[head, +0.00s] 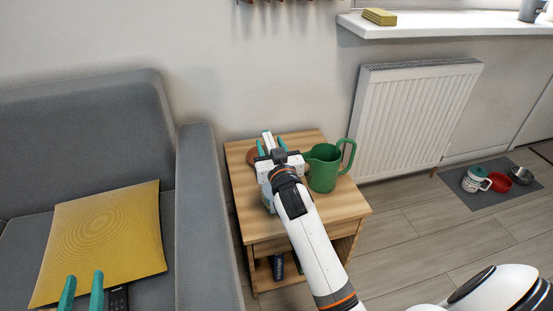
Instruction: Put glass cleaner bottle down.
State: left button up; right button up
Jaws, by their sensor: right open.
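My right gripper (271,147) is over the wooden side table (342,206), its teal fingers apart. A narrow white piece (267,137) shows between the fingers; it may be the top of the glass cleaner bottle. A pale grey-blue shape shows just left of my wrist, perhaps the bottle's body. My gripper and arm hide most of that area, so I cannot tell whether the fingers touch the bottle. My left gripper (82,291) is at the lower left before the sofa, its two teal fingers apart with nothing seen between them.
A green jug (323,169) stands on the tabletop right of my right gripper. A brown round object (251,156) is partly hidden left of it. The grey sofa armrest (200,200) borders the table. A dark object (277,266) is on the lower shelf. The front right tabletop is clear.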

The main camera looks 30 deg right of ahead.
pick_arm(q)
notch_tip(320, 180, down, 8)
jog(key=s+a+g+y+p, duration=0.1)
jog(key=s+a+g+p, duration=0.1)
jog(key=g, duration=0.3)
jog(key=shift+s+r+y, duration=0.25)
jog(key=shift+s+y, duration=0.05)
jog(key=shift+y, duration=0.1)
pick_arm(e)
jog(key=s+a+f+n+g+y, duration=0.2)
jog(key=s+a, duration=0.5)
jog(key=s, duration=0.4)
jog(key=s+a+f+n+g+y, duration=0.2)
jog(key=s+a+y, duration=0.3)
jog(key=s, duration=0.6)
jog(key=shift+s+a+f+n+g, duration=0.15)
jog(key=shift+a+f+n+g, duration=0.25)
jog(key=shift+a+f+n, duration=0.4)
